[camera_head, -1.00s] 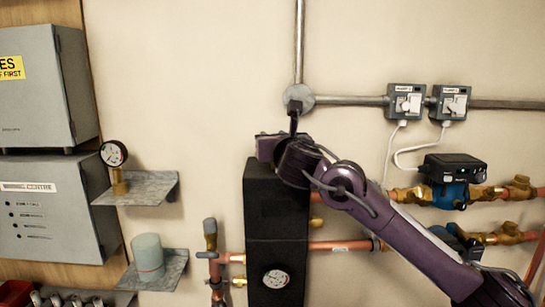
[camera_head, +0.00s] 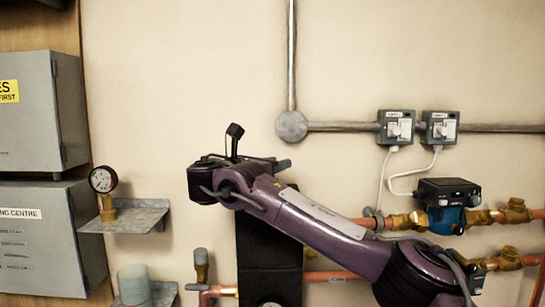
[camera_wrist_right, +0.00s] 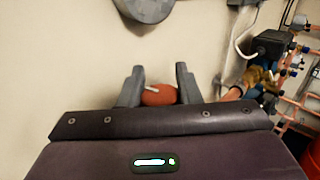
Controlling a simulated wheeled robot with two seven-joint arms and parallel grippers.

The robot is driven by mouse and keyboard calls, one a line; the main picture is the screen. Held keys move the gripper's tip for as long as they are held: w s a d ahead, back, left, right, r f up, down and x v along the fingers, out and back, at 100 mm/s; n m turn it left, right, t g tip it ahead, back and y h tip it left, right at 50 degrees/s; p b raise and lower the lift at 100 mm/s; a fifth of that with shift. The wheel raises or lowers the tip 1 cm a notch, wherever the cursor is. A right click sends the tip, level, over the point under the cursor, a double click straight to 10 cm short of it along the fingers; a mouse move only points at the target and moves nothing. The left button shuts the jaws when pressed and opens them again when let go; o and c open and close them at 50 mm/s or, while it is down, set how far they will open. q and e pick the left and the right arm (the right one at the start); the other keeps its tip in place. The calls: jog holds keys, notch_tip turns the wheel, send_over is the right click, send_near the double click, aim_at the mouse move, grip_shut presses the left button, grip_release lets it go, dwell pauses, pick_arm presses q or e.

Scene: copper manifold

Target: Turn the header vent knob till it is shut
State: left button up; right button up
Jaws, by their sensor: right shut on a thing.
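The header vent knob (camera_wrist_right: 160,96) is a red rounded knob in the right wrist view, between the two grey fingers of my right gripper (camera_wrist_right: 159,80). The fingers are closed on its sides. In the head view my right gripper (camera_head: 280,164) is over the top of the tall black header casing (camera_head: 270,238), and my wrist and forearm hide the knob there. How far the knob is turned cannot be read. My left gripper is in neither view.
Copper pipes with brass valves and a blue-and-black pump (camera_head: 447,205) run along the right. A gauge (camera_head: 103,180) stands on a wall shelf (camera_head: 140,217) at left, beside grey cabinets (camera_head: 45,240). The wall above the casing is clear apart from conduit and a round box (camera_head: 291,126).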

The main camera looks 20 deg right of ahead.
jog(key=m+g+h+p, duration=0.1)
jog(key=g+p, duration=0.1)
jog(key=m+g+h+p, duration=0.1)
jog(key=m+g, duration=0.1)
jog(key=shift+s+r+p, duration=0.15)
jog(key=shift+s+p, duration=0.05)
jog(key=shift+p, duration=0.2)
jog(key=shift+d+m+g+p, duration=0.15)
jog(key=shift+m+g+p, duration=0.2)
jog(key=shift+g, duration=0.25)
jog(key=shift+f, duration=0.2)
jog(key=o, duration=1)
jog(key=shift+c, duration=0.2)
